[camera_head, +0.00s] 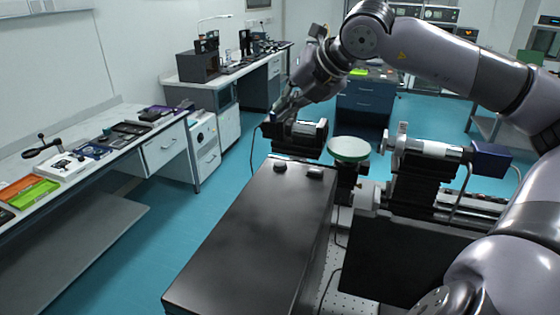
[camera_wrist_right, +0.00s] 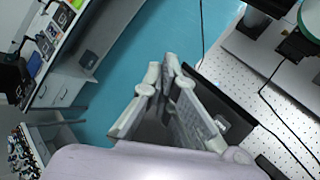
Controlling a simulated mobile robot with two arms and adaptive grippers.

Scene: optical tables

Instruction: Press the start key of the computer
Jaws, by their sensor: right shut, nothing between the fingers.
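The computer is probably the large black box (camera_head: 250,235) in the middle of the head view. My right gripper (camera_head: 280,112) is beyond and above that far end, pointing down, apart from the box. In the right wrist view my right gripper (camera_wrist_right: 170,62) is shut and empty, its fingertips together. The black box (camera_wrist_right: 240,112) lies behind the fingers, partly hidden, with a small grey piece (camera_wrist_right: 221,122) on it. My left gripper is not in view.
A round pale green disc (camera_head: 349,149) on a mount stands right of the box's far end. Optical stages (camera_head: 420,160) stand further right. A side bench (camera_head: 100,150) with trays runs along the left wall. Teal floor (camera_head: 200,230) lies free between bench and box.

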